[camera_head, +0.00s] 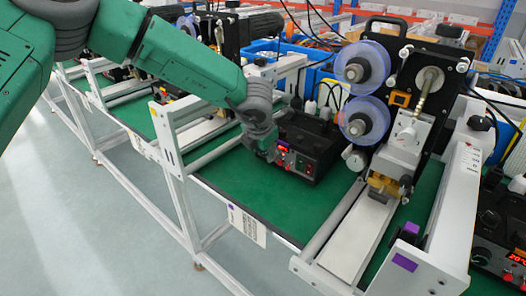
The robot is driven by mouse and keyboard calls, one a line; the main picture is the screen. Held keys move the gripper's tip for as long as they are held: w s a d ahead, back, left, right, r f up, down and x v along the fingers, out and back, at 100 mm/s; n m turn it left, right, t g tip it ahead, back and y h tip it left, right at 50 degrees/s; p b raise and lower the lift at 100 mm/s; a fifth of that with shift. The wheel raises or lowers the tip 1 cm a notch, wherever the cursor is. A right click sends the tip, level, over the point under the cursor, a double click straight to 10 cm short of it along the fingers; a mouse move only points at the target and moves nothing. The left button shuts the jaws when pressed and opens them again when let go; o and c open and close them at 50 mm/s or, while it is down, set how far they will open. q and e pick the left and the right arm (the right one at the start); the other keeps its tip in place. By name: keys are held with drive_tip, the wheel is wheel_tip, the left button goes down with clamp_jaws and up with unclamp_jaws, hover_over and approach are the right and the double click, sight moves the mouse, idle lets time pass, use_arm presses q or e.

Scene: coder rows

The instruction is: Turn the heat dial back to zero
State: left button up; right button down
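A black control box (311,146) stands on the green bench top. Its front panel has a small lit red display and small controls. My green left arm reaches in from the left, and my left gripper (266,150) is at the left side of this front panel. The gripper is small and dark here, so I cannot tell whether its fingers are open or shut, or whether they touch a dial. No heat dial shows clearly on this box; the gripper covers part of the panel. My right gripper is not in view.
The coder machine with clear blue-purple reels (363,62) stands right of the box. A white rail (345,240) runs in front of it. A second black box with a red display (497,245) is at the far right. Bare green bench top (270,195) lies in front of the gripper.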

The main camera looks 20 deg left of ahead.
use_arm(q)
drive_tip(key=shift+d, duration=0.2)
clamp_jaws()
drive_tip(key=shift+a+f, duration=0.1)
drive_tip(key=shift+a, duration=0.35)
drive_tip(key=shift+s+d, duration=0.1)
drive_tip(key=shift+d, duration=0.1)
drive_tip(key=shift+a, duration=0.1)
unclamp_jaws()
